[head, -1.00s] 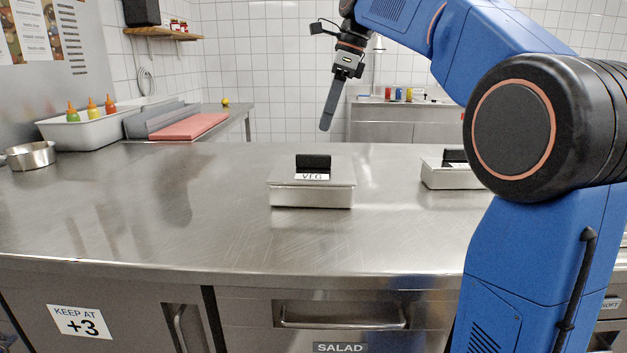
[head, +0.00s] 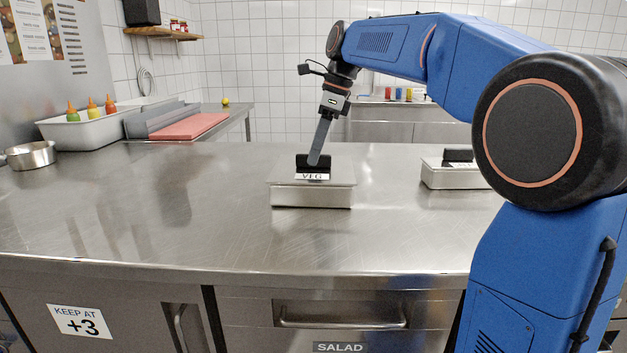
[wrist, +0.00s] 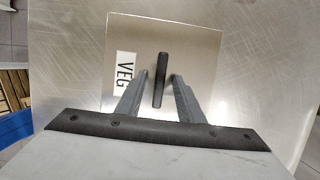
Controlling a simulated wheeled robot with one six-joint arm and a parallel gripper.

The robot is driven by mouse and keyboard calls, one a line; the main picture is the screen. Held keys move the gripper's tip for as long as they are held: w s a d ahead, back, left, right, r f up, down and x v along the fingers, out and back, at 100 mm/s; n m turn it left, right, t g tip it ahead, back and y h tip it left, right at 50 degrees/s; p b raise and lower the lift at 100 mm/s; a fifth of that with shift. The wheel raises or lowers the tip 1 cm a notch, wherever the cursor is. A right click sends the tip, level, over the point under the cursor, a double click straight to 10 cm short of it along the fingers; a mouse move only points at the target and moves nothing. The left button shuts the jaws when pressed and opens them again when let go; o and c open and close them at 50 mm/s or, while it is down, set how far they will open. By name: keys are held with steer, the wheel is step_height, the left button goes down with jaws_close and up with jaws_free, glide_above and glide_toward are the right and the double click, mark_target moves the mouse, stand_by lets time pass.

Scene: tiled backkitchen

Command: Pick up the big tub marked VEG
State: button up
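The VEG tub (head: 312,194) is a steel box with a flat lid, a black handle (wrist: 161,80) on top and a white VEG label (wrist: 126,72). It stands upright near the middle of the steel counter. My gripper (head: 314,162) is directly over the tub, pointing down at the handle. In the wrist view my gripper (wrist: 160,76) is open, with one finger on each side of the handle and a gap on both sides. The head view shows only one finger clearly, in front of part of the handle.
A second steel tub (head: 452,175) with a black handle stands to the right, partly hidden by my arm. At the left are a steel pan (head: 30,156), a bin of sauce bottles (head: 88,128) and a red board (head: 187,126). The counter (head: 150,215) left of the tub is clear.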

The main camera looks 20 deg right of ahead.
steer(key=shift+f, duration=0.2)
stand_by(0.7)
jaws_close()
stand_by(1.3)
